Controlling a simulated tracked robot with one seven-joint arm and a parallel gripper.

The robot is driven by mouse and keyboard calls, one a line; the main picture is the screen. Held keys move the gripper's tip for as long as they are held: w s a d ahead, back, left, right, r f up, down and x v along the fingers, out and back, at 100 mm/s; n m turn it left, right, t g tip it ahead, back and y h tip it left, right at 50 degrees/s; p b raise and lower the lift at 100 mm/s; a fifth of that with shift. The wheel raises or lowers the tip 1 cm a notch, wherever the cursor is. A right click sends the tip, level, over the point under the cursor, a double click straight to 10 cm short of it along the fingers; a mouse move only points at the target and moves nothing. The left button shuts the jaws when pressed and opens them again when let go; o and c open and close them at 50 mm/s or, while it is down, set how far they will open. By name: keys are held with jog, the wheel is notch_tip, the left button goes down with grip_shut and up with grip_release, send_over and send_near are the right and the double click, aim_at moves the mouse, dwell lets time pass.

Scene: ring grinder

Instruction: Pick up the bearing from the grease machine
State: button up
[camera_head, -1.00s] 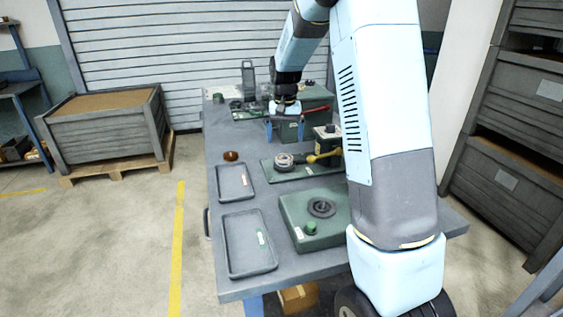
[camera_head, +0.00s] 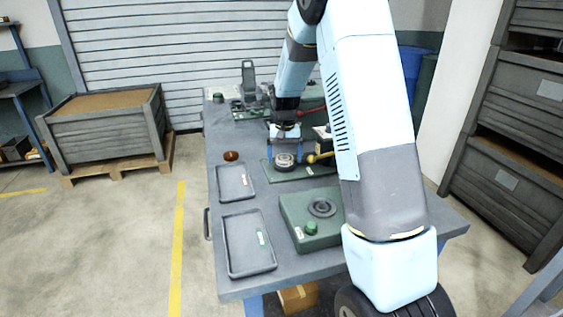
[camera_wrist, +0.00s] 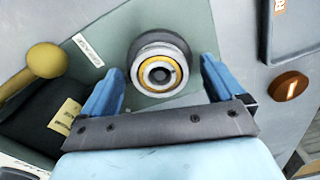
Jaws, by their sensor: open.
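The bearing (camera_wrist: 158,74) is a round metal ring with a yellow band inside. It sits on the grease machine (camera_wrist: 189,20), a green plate with a small block and a yellow ball-ended lever (camera_wrist: 46,61). In the head view the bearing (camera_head: 284,161) is on the grease machine (camera_head: 300,173) at the middle of the table. My gripper (camera_wrist: 163,75) is open, its blue fingers to the left and right of the bearing in the wrist view. In the head view my gripper (camera_head: 285,150) is just above or around the bearing; its exact height is unclear.
Two grey trays (camera_head: 219,183) (camera_head: 229,265) lie at the left of the table (camera_head: 215,150). An orange-brown button (camera_head: 231,156) is left of the grease machine. A green machine with a black round fixture (camera_head: 320,208) stands nearer. A tool stand (camera_head: 249,82) is behind.

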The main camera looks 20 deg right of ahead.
jog(key=shift+c, duration=0.2)
jog(key=c, duration=1.2)
jog(key=shift+c, duration=0.3)
jog(key=shift+r, duration=0.15)
